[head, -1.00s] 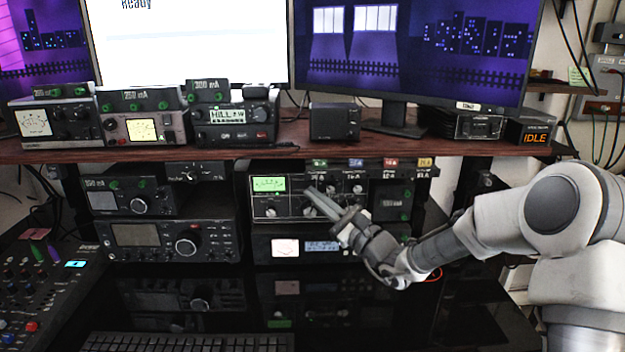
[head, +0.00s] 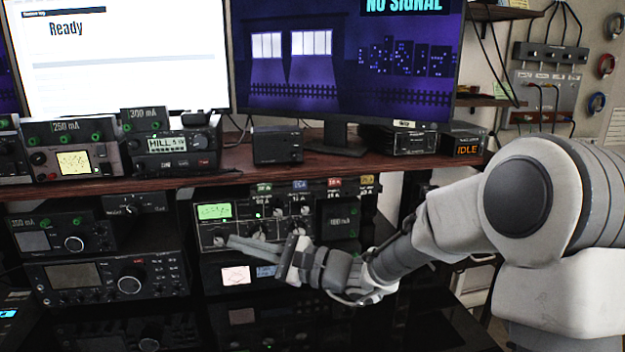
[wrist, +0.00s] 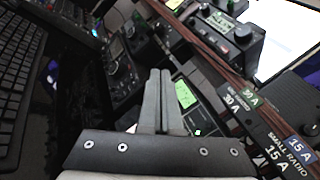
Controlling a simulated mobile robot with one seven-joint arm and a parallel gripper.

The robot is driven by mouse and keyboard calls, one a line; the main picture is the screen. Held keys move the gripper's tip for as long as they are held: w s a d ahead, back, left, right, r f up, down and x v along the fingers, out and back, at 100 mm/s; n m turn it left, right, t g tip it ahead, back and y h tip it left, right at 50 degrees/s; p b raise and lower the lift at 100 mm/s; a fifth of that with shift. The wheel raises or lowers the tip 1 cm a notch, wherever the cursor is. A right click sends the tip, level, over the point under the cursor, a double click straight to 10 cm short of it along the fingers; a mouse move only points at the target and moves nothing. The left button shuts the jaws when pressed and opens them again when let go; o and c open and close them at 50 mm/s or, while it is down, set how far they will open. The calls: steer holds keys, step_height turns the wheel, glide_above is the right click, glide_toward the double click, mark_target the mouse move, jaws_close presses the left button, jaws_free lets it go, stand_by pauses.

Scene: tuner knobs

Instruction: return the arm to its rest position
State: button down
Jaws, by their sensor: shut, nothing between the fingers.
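My gripper (head: 232,243) is in front of the tuner unit (head: 207,229) with the green-lit meter, on the lower shelf. Its fingers point left, across the tuner's lower knobs in the head view; I cannot tell whether they touch the front. In the wrist view my gripper (wrist: 160,80) shows its two fingers pressed together with nothing between them. The tuner's green meter (wrist: 185,94) shows just right of the fingertips there. My arm reaches in from the right side, bent at the elbow. Part of the tuner's lower front is hidden behind the gripper.
A wooden shelf (head: 340,160) with radios and monitors runs above the gripper. A large radio (head: 75,282) stands at the left. A keyboard (wrist: 18,60) lies on the desk in the wrist view. The dark desk in front looks mostly clear.

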steer(key=s+d+f+n+g+h, duration=0.2)
steer(key=s+d+n+h, duration=0.2)
steer(key=s, duration=0.4)
steer(key=s+d+f+n+g+h, duration=0.25)
steer(key=s+n+h, duration=0.25)
steer(key=s, duration=0.3)
steer(key=s+d+r+n+t+h, duration=0.15)
steer(key=s+d+h, duration=0.3)
steer(key=d, duration=0.65)
steer(key=s+d+n+t+h, duration=0.25)
steer(key=d+h, duration=0.25)
steer(key=d, duration=0.5)
step_height(320, 180, up, 19)
steer(key=d+t+p, duration=0.1)
steer(key=p, duration=1.7)
steer(key=shift+s+d+m+p, duration=0.15)
steer(key=shift+d+m+p, duration=0.1)
steer(key=shift+m+p, duration=0.05)
